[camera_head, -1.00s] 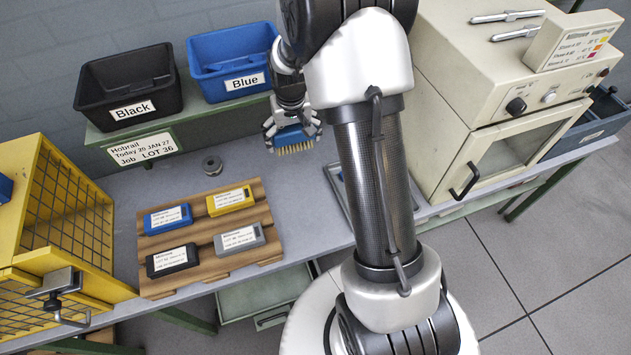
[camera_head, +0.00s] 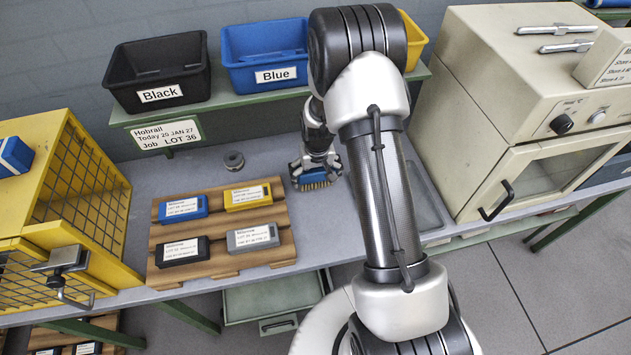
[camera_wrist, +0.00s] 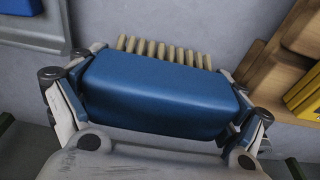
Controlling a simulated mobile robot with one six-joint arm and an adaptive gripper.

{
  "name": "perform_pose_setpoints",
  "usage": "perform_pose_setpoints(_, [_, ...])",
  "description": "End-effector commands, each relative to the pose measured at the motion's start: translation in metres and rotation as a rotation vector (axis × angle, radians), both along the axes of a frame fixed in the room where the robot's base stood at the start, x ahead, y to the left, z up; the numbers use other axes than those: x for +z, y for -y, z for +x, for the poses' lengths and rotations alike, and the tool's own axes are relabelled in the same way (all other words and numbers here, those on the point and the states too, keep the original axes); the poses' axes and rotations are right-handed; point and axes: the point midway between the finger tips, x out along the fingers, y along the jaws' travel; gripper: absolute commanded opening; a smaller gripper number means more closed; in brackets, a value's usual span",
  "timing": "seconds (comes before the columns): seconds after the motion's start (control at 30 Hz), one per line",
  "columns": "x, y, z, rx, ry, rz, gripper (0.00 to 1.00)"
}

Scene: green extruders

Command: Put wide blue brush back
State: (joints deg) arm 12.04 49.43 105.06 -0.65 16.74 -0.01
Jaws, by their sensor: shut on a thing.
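The wide blue brush (camera_head: 313,178) has a blue body and a row of pale bristles, which point down toward the bench. My gripper (camera_head: 316,168) is shut on its blue body, above the grey bench top and right of the wooden pallet. In the wrist view the brush (camera_wrist: 160,95) fills the middle, with a finger of my gripper (camera_wrist: 155,100) at each end. The bristles show beyond the body's far edge. Whether the bristles touch the bench I cannot tell.
A wooden pallet (camera_head: 222,224) holds several labelled cartridges. Black (camera_head: 160,70) and blue (camera_head: 265,50) bins stand on the shelf behind. A metal tray (camera_head: 428,200) lies right of my arm, partly hidden. A beige oven (camera_head: 520,120) stands at right, a yellow cage (camera_head: 85,200) at left.

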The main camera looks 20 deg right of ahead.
Motion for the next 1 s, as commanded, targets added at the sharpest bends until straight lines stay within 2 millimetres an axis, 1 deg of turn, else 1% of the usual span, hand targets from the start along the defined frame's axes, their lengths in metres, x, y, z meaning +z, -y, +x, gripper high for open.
perform_pose_setpoints(0.03, [-0.012, 0.000, -0.001, 0.000, -0.002, 0.000, 0.68])
perform_pose_setpoints(0.1, [-0.023, 0.000, 0.000, 0.000, -0.002, 0.000, 0.68])
perform_pose_setpoints(0.17, [-0.028, 0.000, 0.000, 0.000, -0.002, 0.000, 0.68])
perform_pose_setpoints(0.4, [-0.028, 0.000, 0.000, 0.000, 0.001, 0.000, 0.68])
perform_pose_setpoints(0.53, [-0.032, 0.000, 0.000, 0.000, 0.000, 0.000, 0.68])
perform_pose_setpoints(0.57, [-0.032, 0.000, 0.000, 0.000, 0.000, 0.000, 0.91])
perform_pose_setpoints(0.6, [-0.031, 0.000, 0.000, 0.000, 0.000, 0.000, 0.94])
perform_pose_setpoints(0.7, [-0.031, 0.000, 0.000, 0.000, 0.000, 0.000, 1.00])
perform_pose_setpoints(1.0, [-0.031, 0.000, 0.000, 0.000, 0.000, 0.000, 1.00])
